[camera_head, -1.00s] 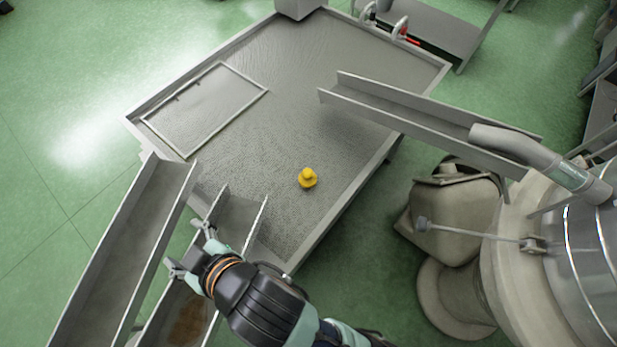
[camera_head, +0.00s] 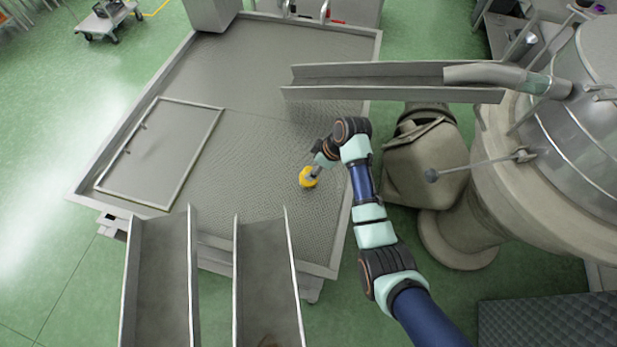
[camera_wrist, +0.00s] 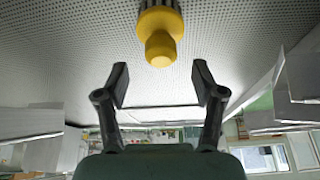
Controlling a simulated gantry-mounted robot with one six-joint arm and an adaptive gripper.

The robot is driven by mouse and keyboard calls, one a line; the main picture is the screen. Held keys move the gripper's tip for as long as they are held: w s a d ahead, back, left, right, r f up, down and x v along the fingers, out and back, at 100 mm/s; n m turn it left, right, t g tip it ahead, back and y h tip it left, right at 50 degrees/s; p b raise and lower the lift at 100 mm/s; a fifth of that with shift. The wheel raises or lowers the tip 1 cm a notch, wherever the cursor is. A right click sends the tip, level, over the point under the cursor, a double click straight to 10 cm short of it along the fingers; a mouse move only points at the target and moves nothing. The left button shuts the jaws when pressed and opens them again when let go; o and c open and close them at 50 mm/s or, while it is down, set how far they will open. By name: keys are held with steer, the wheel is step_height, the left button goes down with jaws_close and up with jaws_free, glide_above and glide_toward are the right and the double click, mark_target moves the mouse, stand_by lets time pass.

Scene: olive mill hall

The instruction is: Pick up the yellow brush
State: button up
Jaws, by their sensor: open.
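The yellow brush (camera_head: 308,178) sits on the perforated metal table (camera_head: 262,190), towards its right side. In the wrist view the brush (camera_wrist: 160,32) shows a rounded yellow knob and a wider yellow body with dark bristles at the picture's top edge. My gripper (camera_wrist: 160,84) is open and empty, its two dark fingers spread wider than the knob. The knob lies ahead of the fingertips, roughly centred between them, and I see no contact. In the head view my gripper (camera_head: 316,170) is right at the brush and partly covers it.
A metal chute (camera_head: 340,76) reaches over the table's far right part. Two more chutes (camera_head: 160,280) (camera_head: 265,285) meet its near edge. A framed panel (camera_head: 165,150) lies at the left. A large machine (camera_head: 490,190) stands right of the table.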

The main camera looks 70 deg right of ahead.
mark_target(309, 170)
steer(key=x, duration=0.5)
steer(key=shift+f, duration=0.1)
jaws_close()
